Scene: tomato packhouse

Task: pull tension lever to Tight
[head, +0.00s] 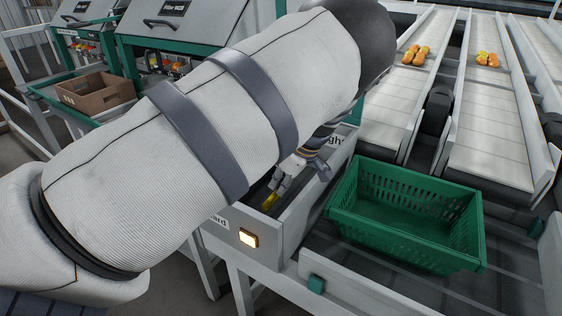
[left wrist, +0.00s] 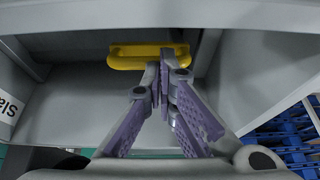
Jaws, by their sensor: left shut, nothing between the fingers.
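The tension lever shows as a yellow grip (head: 270,200) inside a grey, trough-like housing in the head view, low and left of my left gripper (head: 283,180). In the left wrist view the lever is a yellow bar (left wrist: 135,60) across the top of the housing. There my left gripper (left wrist: 167,68) is shut and empty, its fingertips overlapping the bar's right half. I cannot tell whether they touch it. A label ending in "ght" (head: 337,141) sits at the housing's far end. My left arm hides part of the housing.
A green crate (head: 340,217) stands just right of the housing. A lit square button (head: 248,238) is on the housing's near end. Conveyor lanes (head: 490,150) with orange tomatoes (head: 415,55) run behind. A cardboard box (head: 95,91) stands at the left.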

